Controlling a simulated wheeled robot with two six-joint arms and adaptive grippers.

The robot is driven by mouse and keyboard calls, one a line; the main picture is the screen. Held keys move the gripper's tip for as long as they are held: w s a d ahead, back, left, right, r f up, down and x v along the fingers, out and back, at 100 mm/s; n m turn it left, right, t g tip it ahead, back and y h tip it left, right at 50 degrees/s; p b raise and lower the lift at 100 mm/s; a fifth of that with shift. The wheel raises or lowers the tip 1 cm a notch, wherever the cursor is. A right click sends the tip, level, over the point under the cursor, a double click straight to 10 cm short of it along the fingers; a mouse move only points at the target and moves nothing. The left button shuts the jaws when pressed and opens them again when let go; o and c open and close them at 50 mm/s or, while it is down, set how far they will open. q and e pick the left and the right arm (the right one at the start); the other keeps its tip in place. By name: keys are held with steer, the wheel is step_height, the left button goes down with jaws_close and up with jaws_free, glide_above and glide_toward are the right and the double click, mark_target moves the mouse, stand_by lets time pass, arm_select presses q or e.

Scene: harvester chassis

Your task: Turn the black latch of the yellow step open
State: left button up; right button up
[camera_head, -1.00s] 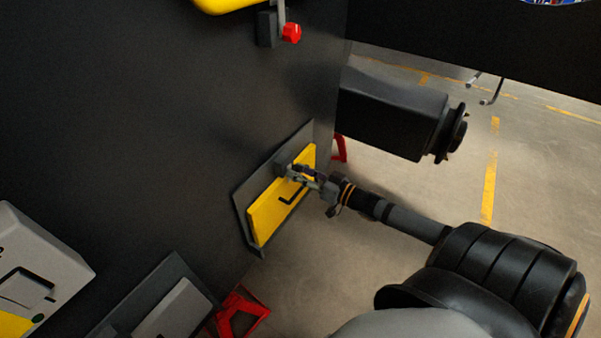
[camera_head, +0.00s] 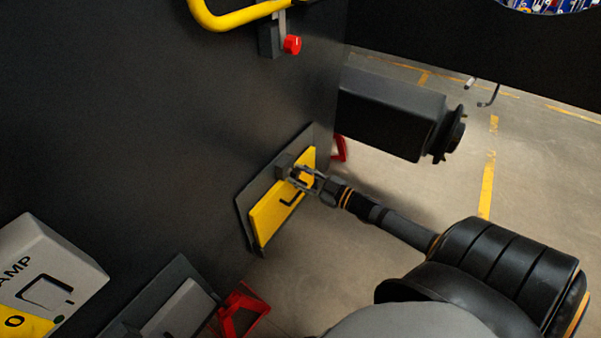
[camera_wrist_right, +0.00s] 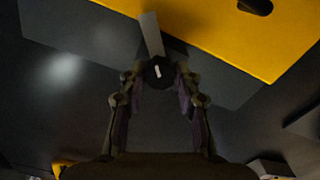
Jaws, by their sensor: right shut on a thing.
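The yellow step (camera_head: 270,218) is a flat panel set in a dark frame low on the black chassis wall. A black slot-like handle (camera_head: 289,199) shows on its face. My right gripper (camera_head: 298,178) is at the step's upper part, beside a dark block (camera_head: 284,164). In the right wrist view, the black latch (camera_wrist_right: 158,73) is a round knob with a pale mark and a grey lever (camera_wrist_right: 151,34) pointing up the picture, its tip overlapping the yellow edge. The right gripper (camera_wrist_right: 159,82) is shut on the knob, one finger each side. The left gripper is not in view.
A black cylinder-ended beam (camera_head: 395,118) juts out above my right forearm. A yellow rail (camera_head: 235,18) and red knob (camera_head: 292,44) are higher on the wall. A grey box (camera_head: 50,270) and a red stand (camera_head: 242,306) are at lower left. Floor to the right is open.

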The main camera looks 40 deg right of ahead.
steer(key=n+p, duration=0.2)
steer(key=n, duration=0.3)
steer(key=shift+n+p, duration=0.3)
steer(key=n+p, duration=0.1)
steer(key=n, duration=0.3)
steer(key=shift+f+n, duration=0.1)
steer(key=shift+n, duration=0.2)
steer(key=o, duration=1.1)
steer(key=shift+o, duration=0.2)
steer(key=shift+s, duration=0.1)
steer(key=shift+s+d+n, duration=0.1)
steer(key=shift+s+n, duration=0.2)
steer(key=v, duration=1.1)
steer(key=shift+s+d, duration=0.1)
